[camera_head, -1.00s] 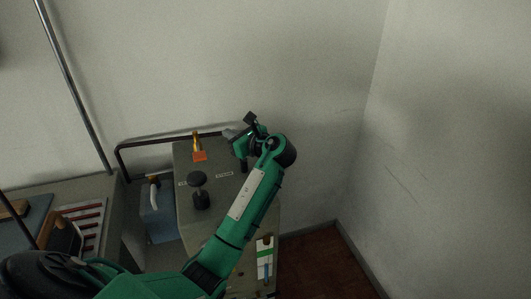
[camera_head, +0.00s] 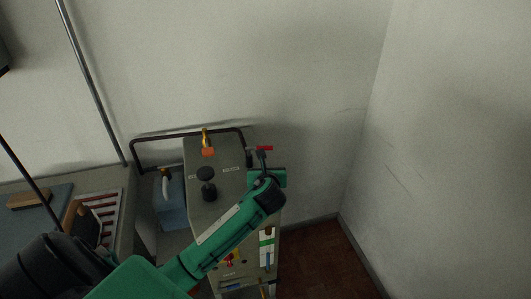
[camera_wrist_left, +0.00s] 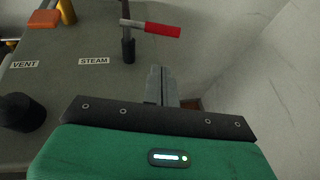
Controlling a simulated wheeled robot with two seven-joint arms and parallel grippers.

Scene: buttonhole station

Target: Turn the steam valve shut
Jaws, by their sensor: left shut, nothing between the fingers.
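The steam valve is a lever with a red grip (camera_head: 264,148) on a short dark post at the right edge of the grey machine's top. In the left wrist view the red grip (camera_wrist_left: 162,30) points right, past the machine's edge, and the STEAM label (camera_wrist_left: 94,61) lies left of the post (camera_wrist_left: 128,48). My left gripper (camera_wrist_left: 161,84) is shut and empty. Its fingers are just on the near side of the valve, apart from the lever in the picture. In the head view my wrist hides most of the fingers. My right gripper is out of view.
A black knob (camera_head: 207,174) and an orange block (camera_head: 208,152) with a brass part stand on the machine's top (camera_head: 228,158). A dark rail (camera_head: 185,134) runs behind it. A blue box (camera_head: 172,205) is at its left. The wall corner and bare floor are at right.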

